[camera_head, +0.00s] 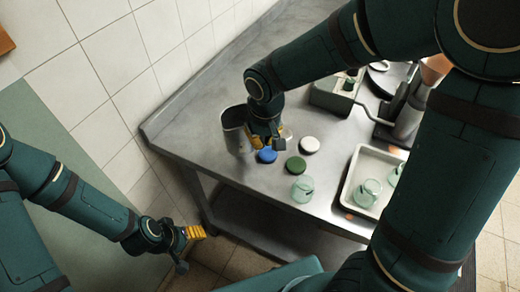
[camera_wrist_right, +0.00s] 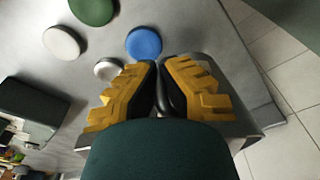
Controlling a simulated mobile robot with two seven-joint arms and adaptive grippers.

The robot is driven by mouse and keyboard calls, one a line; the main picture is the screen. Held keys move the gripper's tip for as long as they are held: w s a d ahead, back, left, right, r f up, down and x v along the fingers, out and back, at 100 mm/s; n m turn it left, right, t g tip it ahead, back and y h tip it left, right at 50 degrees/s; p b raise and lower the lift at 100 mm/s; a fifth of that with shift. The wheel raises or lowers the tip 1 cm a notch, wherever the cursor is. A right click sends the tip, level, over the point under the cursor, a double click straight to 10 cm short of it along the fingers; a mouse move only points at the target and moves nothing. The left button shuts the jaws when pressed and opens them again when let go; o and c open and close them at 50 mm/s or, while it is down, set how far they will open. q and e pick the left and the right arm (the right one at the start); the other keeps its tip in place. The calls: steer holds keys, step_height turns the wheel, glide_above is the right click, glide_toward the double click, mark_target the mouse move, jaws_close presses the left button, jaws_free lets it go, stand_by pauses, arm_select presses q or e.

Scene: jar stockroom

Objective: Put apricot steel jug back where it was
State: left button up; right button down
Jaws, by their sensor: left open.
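A grey steel jug (camera_head: 236,130) stands near the left end of the steel table; no apricot colour shows on it. My right gripper (camera_head: 270,138) is beside it. In the right wrist view the yellow fingers of my right gripper (camera_wrist_right: 162,85) close around what looks like the jug's narrow handle. Part of the grey jug (camera_wrist_right: 246,122) shows behind them, and the fingers hide the rest. My left gripper (camera_head: 190,238) is open and empty, low at the left, off the table.
Blue (camera_head: 267,155), green (camera_head: 296,165) and white (camera_head: 309,145) lids lie right of the jug. A glass jar (camera_head: 303,189) stands near the front edge. A white tray (camera_head: 347,196) holds glass jars. A bin (camera_head: 325,97) and a machine with an orange top (camera_head: 435,68) are farther right.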

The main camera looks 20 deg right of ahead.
step_height(320, 180, down, 4)
steer(key=shift+f+b, duration=0.1)
steer(key=shift+b, duration=0.45)
steer(key=c, duration=1.6)
jaws_free()
steer(key=o, duration=0.5)
steer(key=shift+c, duration=0.2)
steer(key=shift+r, duration=0.25)
step_height(320, 180, up, 12)
steer(key=s+p, duration=0.1)
steer(key=p, duration=0.2)
steer(key=shift+s, duration=0.15)
steer(key=shift+f, duration=0.15)
